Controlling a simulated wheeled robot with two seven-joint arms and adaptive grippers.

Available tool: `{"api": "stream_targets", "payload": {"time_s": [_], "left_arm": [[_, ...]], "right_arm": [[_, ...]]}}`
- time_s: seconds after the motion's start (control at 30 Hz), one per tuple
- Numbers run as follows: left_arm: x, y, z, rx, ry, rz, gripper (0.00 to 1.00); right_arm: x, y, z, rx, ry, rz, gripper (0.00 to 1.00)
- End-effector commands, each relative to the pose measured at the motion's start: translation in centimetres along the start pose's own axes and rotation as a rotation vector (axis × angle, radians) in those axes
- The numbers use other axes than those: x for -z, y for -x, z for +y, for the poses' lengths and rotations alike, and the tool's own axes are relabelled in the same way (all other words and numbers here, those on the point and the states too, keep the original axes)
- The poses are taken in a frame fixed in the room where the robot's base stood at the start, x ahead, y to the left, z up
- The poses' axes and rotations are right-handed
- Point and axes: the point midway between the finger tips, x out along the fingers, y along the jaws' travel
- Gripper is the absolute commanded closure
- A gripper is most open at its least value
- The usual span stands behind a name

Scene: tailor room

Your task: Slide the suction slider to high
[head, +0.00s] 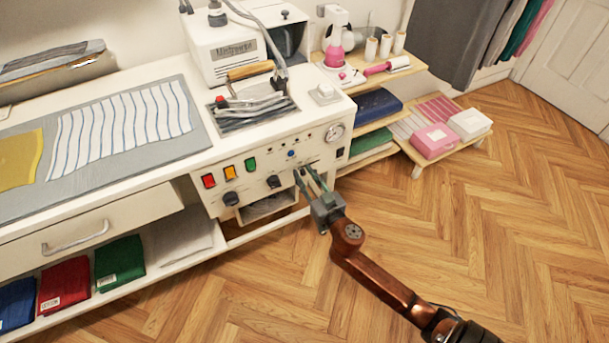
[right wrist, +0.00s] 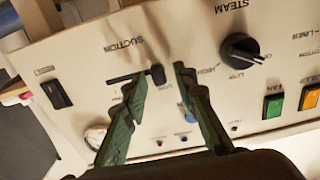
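The suction slider is a small dark knob (right wrist: 158,75) on the white control panel. It sits at the right end of its dark slot (right wrist: 122,78) in the right wrist view, where the panel appears upside down. The word SUCTION is printed beside the slot. My right gripper (right wrist: 160,80) is open, with green fingers on either side of the knob; I cannot tell whether either finger touches it. In the head view my right gripper (head: 304,172) is at the panel front and hides most of the slider. My left gripper is not in view.
A black steam dial (right wrist: 240,48), a green fan switch (right wrist: 273,105) and a black rocker switch (right wrist: 56,94) are near the slider. An iron (head: 255,100) rests on the worktop above the panel. The wooden floor (head: 480,220) in front is clear.

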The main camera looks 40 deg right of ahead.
Motion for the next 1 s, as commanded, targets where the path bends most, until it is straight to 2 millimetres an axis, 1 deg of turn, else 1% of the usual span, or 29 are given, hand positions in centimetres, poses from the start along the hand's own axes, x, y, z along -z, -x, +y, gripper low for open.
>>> {"api": "stream_targets", "payload": {"time_s": [0.03,0.3,0.37,0.87,0.93,1.0], "left_arm": [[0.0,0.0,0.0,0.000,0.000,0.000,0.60],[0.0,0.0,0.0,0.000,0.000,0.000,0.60],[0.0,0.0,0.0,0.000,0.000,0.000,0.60],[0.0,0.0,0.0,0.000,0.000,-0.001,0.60],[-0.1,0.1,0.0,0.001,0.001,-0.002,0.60],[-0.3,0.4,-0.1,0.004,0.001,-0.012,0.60]], "right_arm": [[0.0,0.0,0.0,0.000,0.000,0.000,0.79],[0.0,0.0,0.0,0.000,0.000,0.000,0.97],[0.0,0.0,0.0,0.000,0.000,-0.001,1.00],[-0.1,0.0,0.0,0.001,0.000,-0.001,1.00],[-0.1,0.0,0.6,-0.001,0.000,-0.002,1.00],[0.0,0.0,1.9,-0.003,-0.001,-0.003,1.00]]}}
